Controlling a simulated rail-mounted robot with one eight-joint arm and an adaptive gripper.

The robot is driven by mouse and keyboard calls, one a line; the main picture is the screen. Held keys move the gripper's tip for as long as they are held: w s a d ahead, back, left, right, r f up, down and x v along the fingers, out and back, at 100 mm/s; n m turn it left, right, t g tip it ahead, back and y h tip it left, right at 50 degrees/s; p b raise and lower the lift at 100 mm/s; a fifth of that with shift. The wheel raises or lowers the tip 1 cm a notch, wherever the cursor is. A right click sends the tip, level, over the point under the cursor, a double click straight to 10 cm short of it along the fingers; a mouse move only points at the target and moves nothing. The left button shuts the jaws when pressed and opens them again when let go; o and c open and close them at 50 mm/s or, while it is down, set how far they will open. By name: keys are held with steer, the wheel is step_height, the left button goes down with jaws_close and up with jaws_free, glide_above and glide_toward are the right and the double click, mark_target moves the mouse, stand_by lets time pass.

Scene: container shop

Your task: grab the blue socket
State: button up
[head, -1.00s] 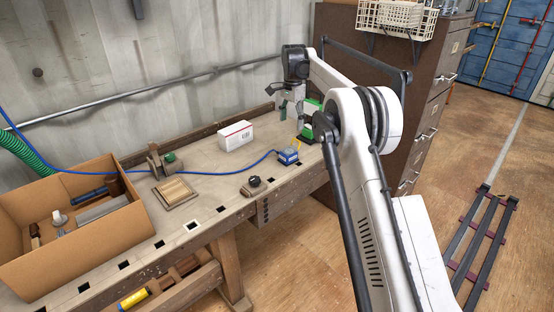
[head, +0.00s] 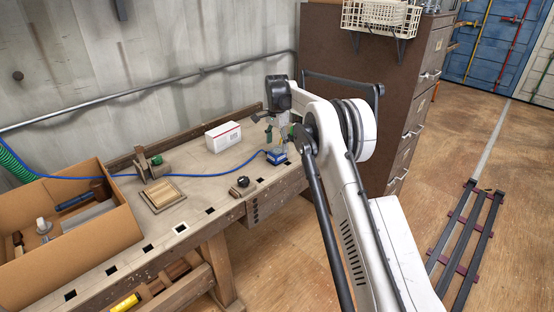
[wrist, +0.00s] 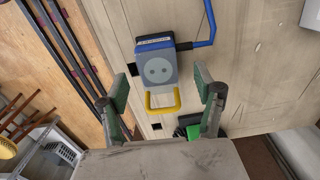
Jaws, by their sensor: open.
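The blue socket (head: 277,156) sits on the workbench near its front right, with a blue cable running from it to the left. The socket's body lies beyond the fingertips. In the head view my gripper (head: 276,130) is above and close to the socket, partly hidden by my arm.
A white box (head: 223,136) stands behind the socket and a black knob (head: 243,182) in front of it. A green-black object (wrist: 191,128) lies close to the right finger. A cardboard box (head: 110,233) is at the left. A brown cabinet (head: 350,50) stands at the right.

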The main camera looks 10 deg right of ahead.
mark_target(277, 149)
steer(key=f, duration=0.4)
steer(key=shift+s+f, duration=0.2)
steer(key=shift+r, duration=0.1)
jaws_close()
